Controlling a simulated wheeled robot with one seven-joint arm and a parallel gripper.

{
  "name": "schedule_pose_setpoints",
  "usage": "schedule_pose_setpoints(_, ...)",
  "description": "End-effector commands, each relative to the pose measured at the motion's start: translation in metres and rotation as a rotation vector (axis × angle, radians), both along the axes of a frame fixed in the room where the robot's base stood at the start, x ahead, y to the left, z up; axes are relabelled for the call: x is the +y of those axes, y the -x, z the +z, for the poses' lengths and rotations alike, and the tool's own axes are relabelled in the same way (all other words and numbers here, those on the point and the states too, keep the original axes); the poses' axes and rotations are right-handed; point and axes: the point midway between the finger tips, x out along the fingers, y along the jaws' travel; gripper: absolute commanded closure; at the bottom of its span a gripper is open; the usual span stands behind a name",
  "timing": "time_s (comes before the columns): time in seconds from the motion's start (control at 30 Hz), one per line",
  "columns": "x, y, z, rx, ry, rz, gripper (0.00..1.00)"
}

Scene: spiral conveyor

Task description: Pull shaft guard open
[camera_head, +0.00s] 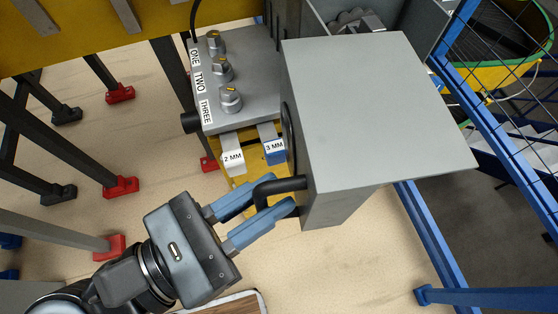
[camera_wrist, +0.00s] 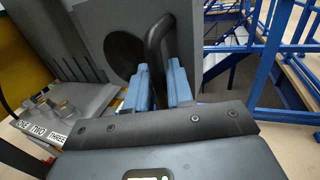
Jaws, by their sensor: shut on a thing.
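The shaft guard (camera_head: 375,105) is a grey box with a flat top at the centre right of the head view. It has a black bar handle (camera_head: 277,187) on its left side. My gripper (camera_head: 268,205) comes from the lower left, with its two blue-grey fingers on either side of the handle. It is shut on the handle. In the wrist view the black handle (camera_wrist: 157,50) rises between the fingertips (camera_wrist: 160,85), against the grey guard wall (camera_wrist: 100,35). The handle's part between the fingers is partly hidden.
A grey panel (camera_head: 240,105) with several knobs labelled ONE, TWO, THREE stands left of the guard. Tags "2 MM" (camera_head: 233,157) and "3 MM" (camera_head: 274,148) hang below it. Blue mesh fencing (camera_head: 500,95) is on the right. Dark legs with red feet (camera_head: 121,187) stand at left.

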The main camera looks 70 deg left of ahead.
Motion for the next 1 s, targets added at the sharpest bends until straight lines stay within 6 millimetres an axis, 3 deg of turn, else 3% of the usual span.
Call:
schedule_pose_setpoints(0.47,0.0026,0.0022,-0.0011,0.001,0.0,0.003,1.0)
schedule_pose_setpoints(0.5,0.0026,0.0021,-0.0012,0.001,0.0,0.003,0.77)
schedule_pose_setpoints(0.67,0.0021,0.0018,-0.0009,0.001,0.001,0.002,0.61)
schedule_pose_setpoints(1.0,0.0005,0.0078,-0.0011,0.002,0.002,0.003,0.61)
